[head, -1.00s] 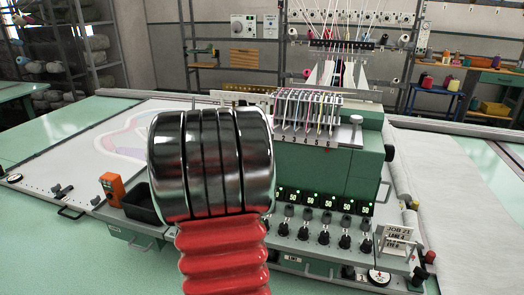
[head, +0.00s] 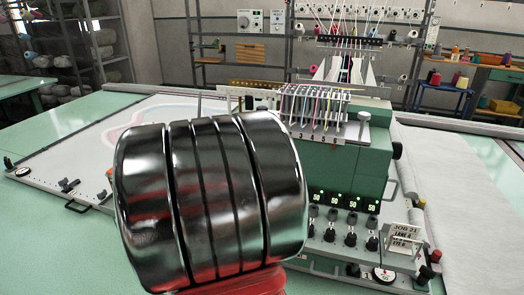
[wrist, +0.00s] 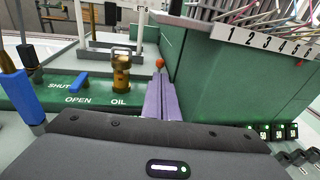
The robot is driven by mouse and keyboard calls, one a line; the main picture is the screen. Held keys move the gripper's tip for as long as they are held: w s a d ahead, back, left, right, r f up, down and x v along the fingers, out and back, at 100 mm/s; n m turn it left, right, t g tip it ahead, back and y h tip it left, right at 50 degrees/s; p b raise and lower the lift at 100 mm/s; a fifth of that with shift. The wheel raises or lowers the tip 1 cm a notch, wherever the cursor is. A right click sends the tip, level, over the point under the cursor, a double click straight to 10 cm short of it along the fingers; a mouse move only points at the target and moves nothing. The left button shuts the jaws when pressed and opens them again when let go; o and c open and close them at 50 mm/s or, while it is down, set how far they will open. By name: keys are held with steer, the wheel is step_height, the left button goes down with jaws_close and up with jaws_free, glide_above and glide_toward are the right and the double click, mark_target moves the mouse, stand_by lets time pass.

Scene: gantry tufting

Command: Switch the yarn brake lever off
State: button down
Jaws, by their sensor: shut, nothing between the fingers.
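In the wrist view my gripper (wrist: 160,82) shows as two purple fingers, closed together with nothing between them. They lie beside the green machine housing (wrist: 205,75). A small orange-red ball knob (wrist: 160,63) stands just beyond the fingertips; it may be the tip of the yarn brake lever, but no label shows on it. I cannot tell whether the fingers touch it. Its shaft is mostly hidden by the fingers. In the head view my metallic arm link covers the gripper and the left side of the machine.
Left of the fingers stand a brass oil cup (wrist: 121,75) marked OIL and a blue lever (wrist: 79,82) between SHUT and OPEN. A blue-handled part (wrist: 20,90) rises at far left. Numbered yarn guides (head: 312,108) and lit displays (head: 335,201) are on the machine.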

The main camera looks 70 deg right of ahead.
steer(key=a, duration=0.4)
steer(key=shift+w+a+r, duration=0.25)
steer(key=shift+r, duration=0.05)
stand_by(0.5)
